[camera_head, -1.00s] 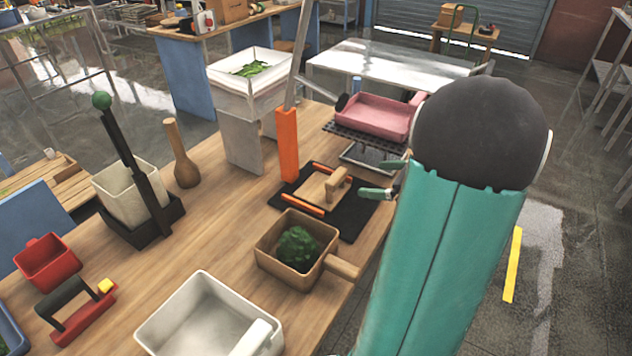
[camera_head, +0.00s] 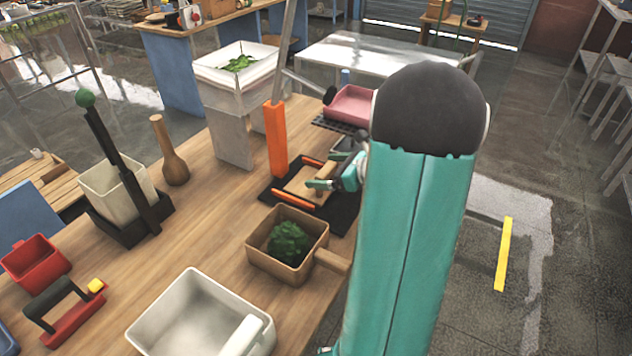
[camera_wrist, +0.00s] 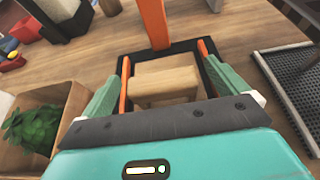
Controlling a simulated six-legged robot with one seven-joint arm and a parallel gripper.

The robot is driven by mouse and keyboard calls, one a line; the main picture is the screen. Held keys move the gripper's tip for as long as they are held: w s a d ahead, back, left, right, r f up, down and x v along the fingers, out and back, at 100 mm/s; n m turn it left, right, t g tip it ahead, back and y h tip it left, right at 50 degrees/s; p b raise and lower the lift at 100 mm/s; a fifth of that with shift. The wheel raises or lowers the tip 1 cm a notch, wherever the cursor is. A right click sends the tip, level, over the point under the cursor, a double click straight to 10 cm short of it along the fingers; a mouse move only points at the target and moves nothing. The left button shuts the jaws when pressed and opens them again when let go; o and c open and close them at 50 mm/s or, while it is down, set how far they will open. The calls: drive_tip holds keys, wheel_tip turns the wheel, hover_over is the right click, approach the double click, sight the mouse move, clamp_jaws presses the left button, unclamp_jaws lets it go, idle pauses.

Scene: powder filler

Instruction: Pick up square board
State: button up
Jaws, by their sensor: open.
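The square board (camera_head: 299,183) is a light wooden square with a raised wooden block handle, lying on a black mat (camera_head: 345,216) between two orange strips. In the wrist view the board (camera_wrist: 163,98) and its handle (camera_wrist: 165,76) lie ahead between my gripper's green fingers. My gripper (camera_head: 330,183) is open and empty, just above the near right side of the board. It also shows in the wrist view (camera_wrist: 165,95). My arm hides the right part of the mat in the head view.
An orange post (camera_head: 275,140) stands right behind the mat. A wooden box with green leaves (camera_head: 262,262) is in front of it. A pink tray (camera_head: 352,104) on a dark rack is behind to the right. A white bin (camera_head: 165,325) stands nearer.

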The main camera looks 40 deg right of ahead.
drive_tip(key=shift+x, duration=1.15)
drive_tip(key=c, duration=1.1)
drive_tip(key=shift+r, duration=0.5)
wheel_tip(320, 180, up, 3)
drive_tip(key=shift+s+f, duration=0.1)
drive_tip(key=shift+f, duration=0.05)
drive_tip(key=s+a+r, duration=0.8)
drive_tip(key=s+r, duration=0.1)
drive_tip(key=s, duration=0.1)
drive_tip(key=shift+s+a, duration=0.3)
drive_tip(key=shift+a, duration=0.05)
